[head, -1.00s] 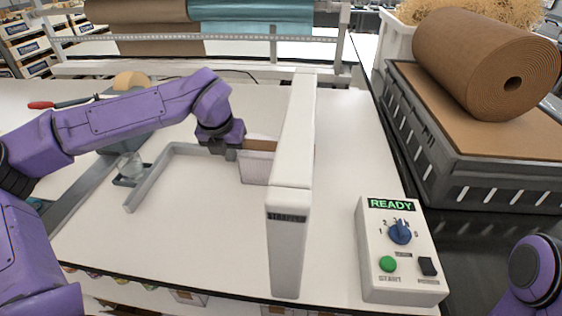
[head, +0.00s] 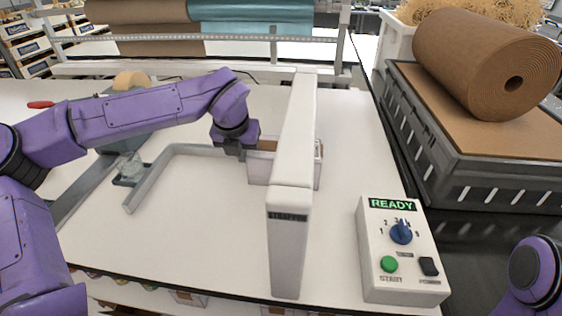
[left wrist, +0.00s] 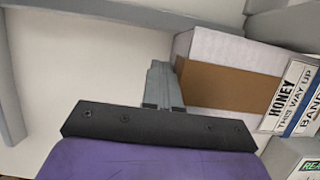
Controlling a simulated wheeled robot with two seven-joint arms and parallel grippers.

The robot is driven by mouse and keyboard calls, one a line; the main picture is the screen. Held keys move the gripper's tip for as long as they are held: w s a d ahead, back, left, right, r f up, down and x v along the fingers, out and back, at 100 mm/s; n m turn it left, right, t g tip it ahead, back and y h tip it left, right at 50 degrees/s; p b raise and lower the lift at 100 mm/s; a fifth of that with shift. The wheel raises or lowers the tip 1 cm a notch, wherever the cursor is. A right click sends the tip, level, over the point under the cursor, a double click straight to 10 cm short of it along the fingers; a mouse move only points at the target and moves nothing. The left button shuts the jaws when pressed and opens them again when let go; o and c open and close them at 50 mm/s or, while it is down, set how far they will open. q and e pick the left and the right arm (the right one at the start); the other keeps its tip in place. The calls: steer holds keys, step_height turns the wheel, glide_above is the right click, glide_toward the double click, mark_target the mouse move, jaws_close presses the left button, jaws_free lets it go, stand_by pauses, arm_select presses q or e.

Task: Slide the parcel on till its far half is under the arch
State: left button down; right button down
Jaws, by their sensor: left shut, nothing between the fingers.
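The parcel (head: 258,167) is a white box with a brown tape band on top. It lies on the table under the white strapper arch (head: 292,150), with part of it showing left of the arch and part showing on the right side. In the left wrist view the parcel (left wrist: 222,88) bears a label with the words HONEY and THIS WAY UP. My left gripper (head: 237,150) is shut and empty at the parcel's left end; its fingers (left wrist: 163,85) appear against that end. My right gripper is out of view; only part of my right arm shows at the lower right.
A grey angled guide rail (head: 160,165) lies left of the parcel. A control box (head: 400,270) reading READY stands at the right front. A tape dispenser (head: 130,135) is behind my left arm. A grey crate (head: 470,165) with a brown paper roll (head: 480,65) stands at the right.

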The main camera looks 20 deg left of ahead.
mark_target(267, 150)
arm_select(q)
steer(key=shift+w+d, duration=0.2)
steer(key=shift+d, duration=0.5)
steer(key=shift+w+d, duration=0.15)
steer(key=shift+d, duration=0.6)
steer(key=shift+w+d, duration=0.2)
steer(key=shift+d, duration=0.5)
steer(key=shift+w+d, duration=0.15)
steer(key=shift+d, duration=0.6)
